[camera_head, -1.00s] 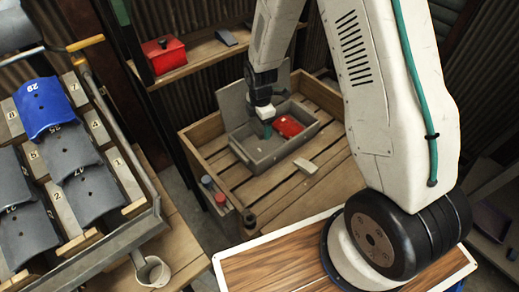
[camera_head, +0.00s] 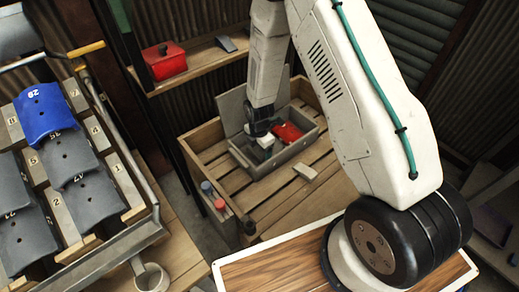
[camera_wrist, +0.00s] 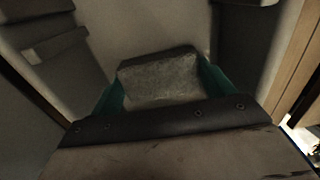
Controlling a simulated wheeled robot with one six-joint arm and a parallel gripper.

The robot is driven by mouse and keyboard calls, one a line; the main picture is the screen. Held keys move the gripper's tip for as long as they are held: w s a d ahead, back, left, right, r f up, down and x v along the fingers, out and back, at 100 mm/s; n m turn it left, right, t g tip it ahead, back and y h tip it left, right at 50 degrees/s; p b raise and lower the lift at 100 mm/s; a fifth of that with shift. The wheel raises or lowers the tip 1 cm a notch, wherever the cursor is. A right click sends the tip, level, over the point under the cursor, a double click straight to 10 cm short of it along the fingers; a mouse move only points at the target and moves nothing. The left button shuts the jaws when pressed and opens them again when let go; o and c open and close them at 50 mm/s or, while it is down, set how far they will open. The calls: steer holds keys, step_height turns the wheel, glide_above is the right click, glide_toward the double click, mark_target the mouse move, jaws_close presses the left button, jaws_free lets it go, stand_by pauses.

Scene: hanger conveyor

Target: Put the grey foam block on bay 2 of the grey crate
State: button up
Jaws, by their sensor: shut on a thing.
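The grey foam block (camera_wrist: 160,80) shows in the wrist view between the two green fingers of my gripper (camera_wrist: 163,90), which is shut on it. In the head view my gripper (camera_head: 264,146) points down into the left part of the open grey crate (camera_head: 257,171). Grey crate walls surround the block in the wrist view. I cannot tell whether the block touches the crate floor. The bay numbers are not readable.
A red item (camera_head: 289,132) lies in the crate's right part. The crate sits in a slatted wooden box (camera_head: 290,198), with a small pale block (camera_head: 305,172) in front. Red and blue cans (camera_head: 208,188) stand at the left. A rack of curved panels (camera_head: 68,155) fills the far left.

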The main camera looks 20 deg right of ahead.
steer(key=o, duration=1)
steer(key=shift+f, duration=0.1)
steer(key=shift+c, duration=0.2)
step_height(320, 180, up, 13)
step_height(320, 180, up, 13)
steer(key=m, duration=0.5)
glide_above(259, 150)
steer(key=s+d, duration=0.1)
steer(key=s, duration=0.3)
steer(key=s+d+r+m, duration=0.1)
steer(key=s+r+m, duration=0.7)
steer(key=s, duration=0.5)
steer(key=s+d+r+m+t, duration=0.1)
steer(key=s+d+r+m, duration=0.1)
steer(key=s+r+m, duration=0.6)
steer(key=shift+s+r+m, duration=0.3)
steer(key=shift+s+r, duration=1.5)
steer(key=shift+s, duration=0.75)
